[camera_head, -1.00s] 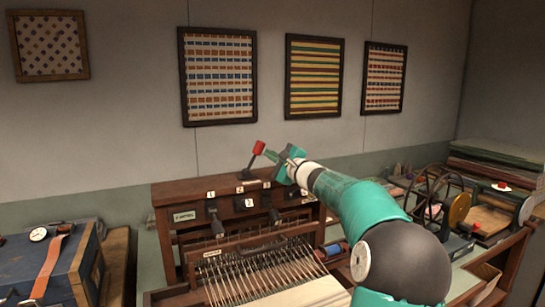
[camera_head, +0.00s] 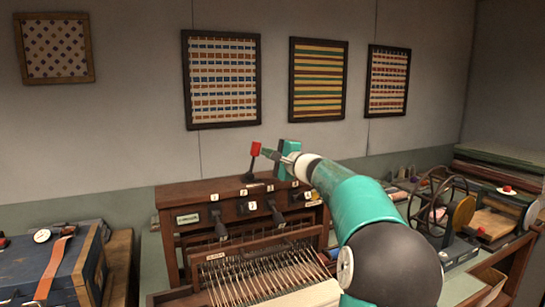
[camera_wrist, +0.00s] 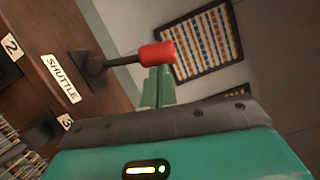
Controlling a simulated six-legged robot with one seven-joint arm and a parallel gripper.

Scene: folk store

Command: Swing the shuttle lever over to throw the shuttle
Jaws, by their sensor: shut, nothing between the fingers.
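The shuttle lever has a red knob (camera_head: 255,148) on a thin dark stem, standing on top of the wooden loom (camera_head: 180,201) and leaning slightly right. In the wrist view the red knob (camera_wrist: 157,53) sits beyond my fingertips, beside a white "SHUTTLE" label (camera_wrist: 61,78). My gripper (camera_head: 265,153) is shut and empty, with its fingers pointing left at the knob's right side. In the wrist view my gripper's fingertips (camera_wrist: 158,72) reach the knob's edge and seem to touch it. The loom's lower right part is hidden behind my arm.
Numbered dark levers, such as one (camera_head: 220,229) on the loom's front, are close below. A blue chest (camera_head: 40,272) stands at left. A spoked wheel (camera_head: 436,200) and other gear stand at right. Framed textiles (camera_head: 222,80) hang on the wall behind; the air above the loom is clear.

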